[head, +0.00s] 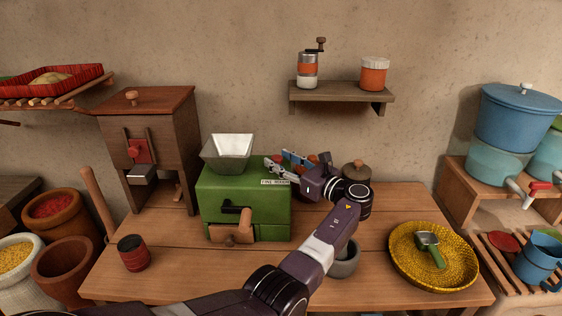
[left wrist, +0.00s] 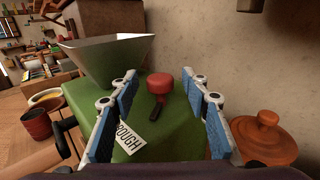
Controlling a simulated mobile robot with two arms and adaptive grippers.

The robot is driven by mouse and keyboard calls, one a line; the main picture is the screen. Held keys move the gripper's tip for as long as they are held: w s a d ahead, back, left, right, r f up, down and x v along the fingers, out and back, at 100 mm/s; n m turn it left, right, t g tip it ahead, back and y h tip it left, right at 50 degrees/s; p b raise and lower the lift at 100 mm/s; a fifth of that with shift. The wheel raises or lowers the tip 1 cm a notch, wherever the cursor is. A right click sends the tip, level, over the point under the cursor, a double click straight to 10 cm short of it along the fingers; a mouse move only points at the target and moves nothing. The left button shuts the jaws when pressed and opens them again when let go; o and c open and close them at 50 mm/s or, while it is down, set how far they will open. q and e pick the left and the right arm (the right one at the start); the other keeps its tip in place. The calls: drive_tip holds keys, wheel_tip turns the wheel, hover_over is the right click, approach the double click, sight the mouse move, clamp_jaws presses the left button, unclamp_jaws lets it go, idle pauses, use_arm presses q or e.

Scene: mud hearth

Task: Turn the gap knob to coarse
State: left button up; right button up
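The green mill (head: 255,195) stands on the wooden table with a metal hopper (head: 228,150) on top. In the left wrist view the red gap knob (left wrist: 160,83) sits on the green top (left wrist: 75,95), with a dark pointer directed toward the near side. A white label reading "ROUGH" (left wrist: 127,141) lies nearby, partly covered by a finger. My left gripper (left wrist: 158,78) is open, its blue-padded fingers on either side of the knob with gaps visible. In the head view my left gripper (head: 285,161) reaches over the mill's right side. My right gripper is out of view.
A terracotta lidded pot (left wrist: 262,140) stands close to the right finger. A grey bowl (head: 344,260) is partly behind my left arm. A yellow woven tray (head: 405,272) holds a green-handled scoop (head: 430,246). A wooden machine (head: 160,150) stands left of the mill.

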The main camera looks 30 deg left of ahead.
sight(281, 159)
use_arm(q)
drive_tip(key=shift+r, duration=0.1)
wheel_tip(281, 159, up, 10)
drive_tip(key=shift+f, duration=0.1)
idle(0.4)
idle(0.4)
